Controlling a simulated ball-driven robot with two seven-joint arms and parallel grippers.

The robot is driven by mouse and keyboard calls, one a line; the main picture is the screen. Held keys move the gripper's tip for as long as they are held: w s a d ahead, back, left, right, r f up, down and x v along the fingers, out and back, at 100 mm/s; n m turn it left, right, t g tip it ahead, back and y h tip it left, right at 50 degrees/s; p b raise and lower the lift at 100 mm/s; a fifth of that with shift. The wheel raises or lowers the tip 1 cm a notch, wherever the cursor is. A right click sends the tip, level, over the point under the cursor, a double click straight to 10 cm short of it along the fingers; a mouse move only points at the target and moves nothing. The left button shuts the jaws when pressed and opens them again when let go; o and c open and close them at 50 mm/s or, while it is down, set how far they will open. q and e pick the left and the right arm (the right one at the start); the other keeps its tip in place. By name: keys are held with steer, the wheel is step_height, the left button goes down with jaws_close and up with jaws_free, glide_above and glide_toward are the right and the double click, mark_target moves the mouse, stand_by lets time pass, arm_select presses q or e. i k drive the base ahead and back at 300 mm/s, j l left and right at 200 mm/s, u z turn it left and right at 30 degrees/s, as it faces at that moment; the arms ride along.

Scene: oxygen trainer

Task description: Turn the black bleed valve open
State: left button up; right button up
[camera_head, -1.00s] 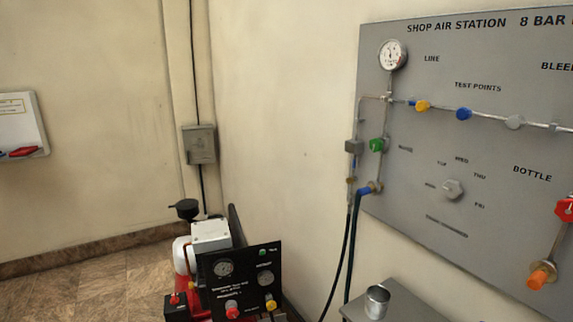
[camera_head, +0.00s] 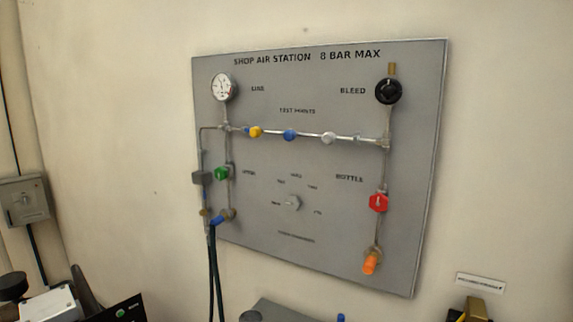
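The black bleed valve (camera_head: 388,91) is a round black knob at the upper right of the grey wall panel (camera_head: 300,80), beside the word BLEED. A short brass outlet stands above it, and a pipe runs down from it to a junction. A pale mark shows on the knob's face, but its exact setting is too small to read. Neither of my grippers shows in the head view.
Hoses hang at left. A small label (camera_head: 480,282) is at lower right.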

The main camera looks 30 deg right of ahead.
mark_target(388, 91)
steer(key=l+z, duration=0.15)
steer(key=z, duration=1.25)
